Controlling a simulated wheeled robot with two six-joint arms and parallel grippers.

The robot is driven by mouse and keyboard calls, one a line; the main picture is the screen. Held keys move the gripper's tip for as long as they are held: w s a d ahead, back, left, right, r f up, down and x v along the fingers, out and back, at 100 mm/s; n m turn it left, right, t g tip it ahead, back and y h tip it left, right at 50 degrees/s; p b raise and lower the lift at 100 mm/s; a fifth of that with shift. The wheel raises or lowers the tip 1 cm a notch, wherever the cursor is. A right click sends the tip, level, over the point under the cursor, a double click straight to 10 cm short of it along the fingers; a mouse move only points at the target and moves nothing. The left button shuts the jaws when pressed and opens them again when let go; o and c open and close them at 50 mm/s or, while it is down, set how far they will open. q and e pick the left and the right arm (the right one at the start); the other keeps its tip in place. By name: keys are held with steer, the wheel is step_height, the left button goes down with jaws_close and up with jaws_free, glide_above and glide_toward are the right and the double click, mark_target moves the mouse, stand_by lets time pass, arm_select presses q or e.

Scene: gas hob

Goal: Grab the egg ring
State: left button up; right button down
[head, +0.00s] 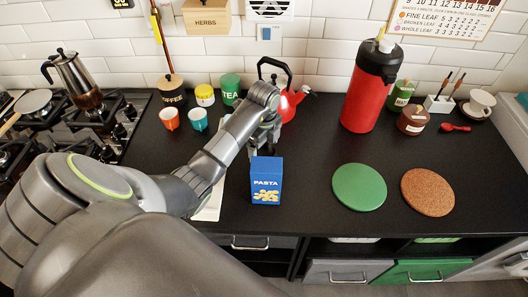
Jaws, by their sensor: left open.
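I cannot make out an egg ring in the head view; my left arm and the pasta box cover parts of the counter and hob. My left gripper (264,143) is open, pointing down over the black counter just behind the blue pasta box (266,181). Its fingertips are small and partly hidden, so I cannot tell whether anything lies between them. My right gripper is not in view.
A red kettle (288,106) stands just behind my left gripper. Orange (169,119) and teal (197,119) cups stand left of it. A tall red flask (366,97), green disc (359,187) and cork disc (427,192) are right. The counter between box and flask is clear.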

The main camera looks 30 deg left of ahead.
arm_select(q)
steer(key=shift+f, duration=0.15)
steer(key=c, duration=1.1)
steer(key=shift+o, duration=0.2)
step_height(320, 180, up, 3)
steer(key=shift+r, duration=0.1)
step_height(320, 180, up, 7)
steer(key=p, duration=0.6)
